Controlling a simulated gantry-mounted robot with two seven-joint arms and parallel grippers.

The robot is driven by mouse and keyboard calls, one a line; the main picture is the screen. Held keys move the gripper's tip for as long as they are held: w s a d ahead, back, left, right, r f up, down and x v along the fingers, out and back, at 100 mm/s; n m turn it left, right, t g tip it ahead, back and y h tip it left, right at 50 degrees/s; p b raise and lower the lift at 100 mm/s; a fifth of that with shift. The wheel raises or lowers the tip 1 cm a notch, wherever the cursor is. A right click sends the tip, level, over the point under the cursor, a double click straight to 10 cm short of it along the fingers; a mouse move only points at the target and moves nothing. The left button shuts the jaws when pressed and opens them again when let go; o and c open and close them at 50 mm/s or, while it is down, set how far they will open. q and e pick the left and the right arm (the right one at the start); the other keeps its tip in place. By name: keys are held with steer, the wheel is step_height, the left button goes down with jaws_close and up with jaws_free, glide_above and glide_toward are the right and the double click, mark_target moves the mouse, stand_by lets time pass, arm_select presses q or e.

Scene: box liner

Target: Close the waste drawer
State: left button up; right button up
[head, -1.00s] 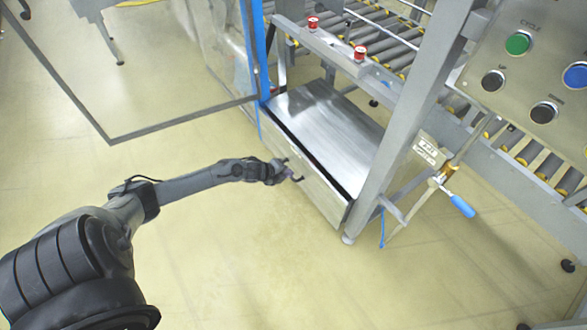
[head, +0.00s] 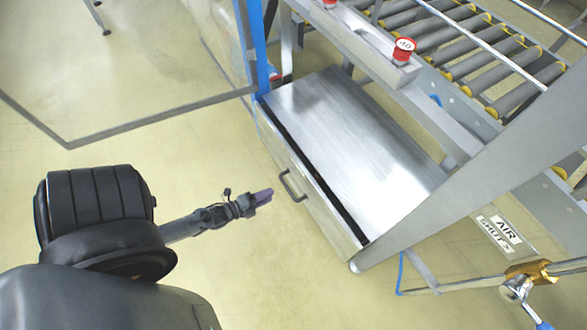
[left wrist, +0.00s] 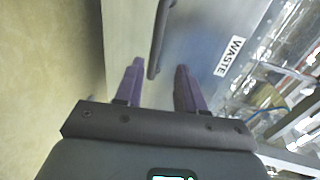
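The waste drawer (head: 308,192) is a low metal box under the machine frame. A narrow dark gap runs between its front panel and the flat metal top. Its dark bar handle (head: 290,187) is on the front panel. My left gripper (head: 264,196), with purple fingers, is just left of the handle and apart from it. In the left wrist view the fingers (left wrist: 161,88) are spread with nothing between them. The handle (left wrist: 159,38) lies ahead of them, and a WASTE label (left wrist: 228,56) is to the right. My right gripper is in neither view.
A blue-edged clear door (head: 130,70) stands open at the upper left. A slanting frame post (head: 470,175) is close to the drawer's right end. A roller conveyor (head: 470,50) and red buttons (head: 404,50) are above. Floor in front of the drawer is clear.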

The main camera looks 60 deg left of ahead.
mark_target(288, 187)
arm_select(q)
steer(key=shift+d+f+b+x, duration=0.15)
steer(key=shift+b+x, duration=1.2)
steer(key=shift+x, duration=1.1)
steer(key=shift+d+f+b+x, duration=0.1)
steer(key=shift+f+b+x, duration=0.1)
steer(key=shift+b+x, duration=1.7)
arm_select(e)
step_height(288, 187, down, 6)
steer(key=p, duration=0.1)
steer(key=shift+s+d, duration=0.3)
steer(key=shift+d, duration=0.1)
arm_select(q)
steer(key=shift+w+a+f, duration=0.1)
steer(key=shift+w, duration=0.35)
jaws_close()
